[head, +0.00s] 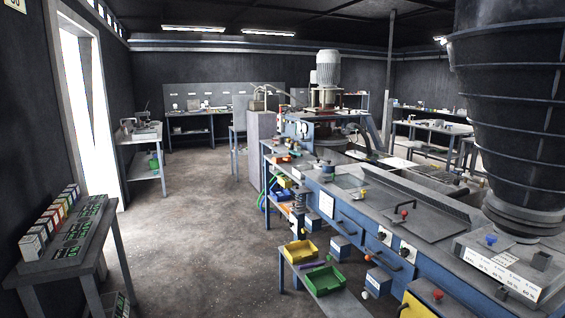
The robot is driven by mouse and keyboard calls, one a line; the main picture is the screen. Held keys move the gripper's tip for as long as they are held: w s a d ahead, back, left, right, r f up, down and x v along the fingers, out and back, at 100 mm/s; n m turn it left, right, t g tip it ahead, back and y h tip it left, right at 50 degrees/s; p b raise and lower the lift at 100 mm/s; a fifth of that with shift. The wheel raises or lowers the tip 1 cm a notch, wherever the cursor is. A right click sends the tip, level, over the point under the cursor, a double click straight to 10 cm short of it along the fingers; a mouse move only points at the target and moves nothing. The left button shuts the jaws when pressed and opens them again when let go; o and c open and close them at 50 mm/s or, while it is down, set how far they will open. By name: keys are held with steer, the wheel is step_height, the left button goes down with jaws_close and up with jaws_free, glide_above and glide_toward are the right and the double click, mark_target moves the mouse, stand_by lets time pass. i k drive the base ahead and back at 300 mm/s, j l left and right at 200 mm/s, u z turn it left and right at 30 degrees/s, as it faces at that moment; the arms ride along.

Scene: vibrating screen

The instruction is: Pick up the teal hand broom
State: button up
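I cannot make out a teal hand broom for certain in the head view. Small items on the far benches are too small to tell apart. My gripper is not in view.
A large machine bench (345,222) with levers and knobs fills the right, beneath a dark ribbed hopper (515,110). A side table (75,262) with small boxes stands at left. The concrete floor (205,225) between is clear.

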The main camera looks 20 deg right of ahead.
mark_target(293, 154)
steer(key=i, duration=4.2)
steer(key=i+z, duration=0.2)
steer(key=i, duration=0.35)
steer(key=i+z, duration=0.2)
steer(key=i, duration=0.3)
steer(key=i+j+z, duration=0.25)
steer(key=i, duration=0.25)
steer(key=i+j+z, duration=0.2)
steer(key=i, duration=0.35)
steer(key=i+l+z, duration=0.3)
steer(key=i, duration=0.3)
steer(key=i+z, duration=0.25)
steer(key=i, duration=0.35)
steer(key=i+l, duration=0.4)
steer(key=i, duration=0.15)
